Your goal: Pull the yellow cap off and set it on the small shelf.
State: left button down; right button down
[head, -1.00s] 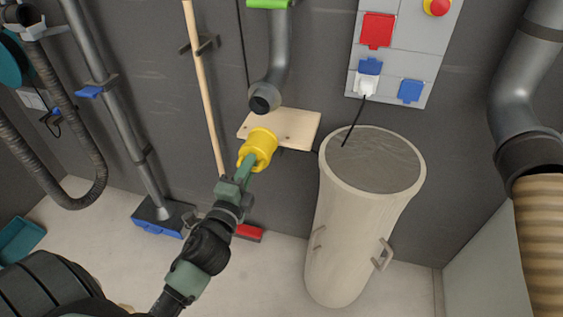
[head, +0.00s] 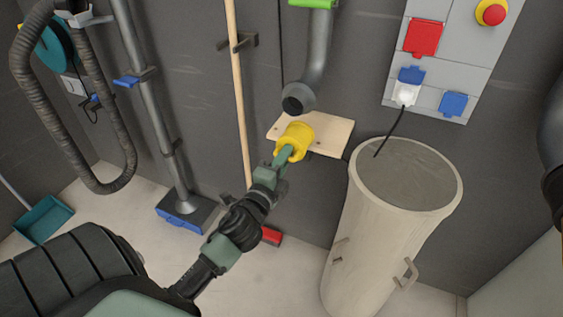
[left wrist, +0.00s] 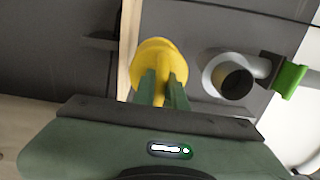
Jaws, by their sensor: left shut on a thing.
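The yellow cap (head: 295,142) is between the fingers of my left gripper (head: 284,156), which is shut on it. In the left wrist view the yellow cap (left wrist: 159,62) sits between the two green fingertips (left wrist: 160,88). The small wooden shelf (head: 330,134) is on the wall behind the cap, and the cap overlaps its left part in the head view. I cannot tell whether the cap touches the shelf. The grey pipe (head: 299,98) above the shelf has an open, dark end, apart from the cap. My right gripper is not in view.
A large pale bin (head: 385,250) stands right of the shelf. A wooden pole (head: 237,90) leans upright on the left. A socket panel (head: 440,60) with a hanging black cord is at upper right. A green lever (head: 312,3) is on the pipe.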

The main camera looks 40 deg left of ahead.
pick_arm(q)
jog(key=shift+f+b+x, duration=0.15)
jog(key=shift+x, duration=1.45)
jog(key=shift+f+b+x, duration=0.15)
jog(key=shift+x, duration=1.45)
jog(key=shift+f+b+x, duration=0.15)
jog(key=shift+x, duration=1.4)
jog(key=shift+f+b+x, duration=0.2)
jog(key=shift+b+x, duration=0.4)
jog(key=shift+x, duration=1.95)
jog(key=shift+f, duration=0.35)
jog(key=c, duration=1.2)
grip_release()
jog(key=shift+o, duration=0.2)
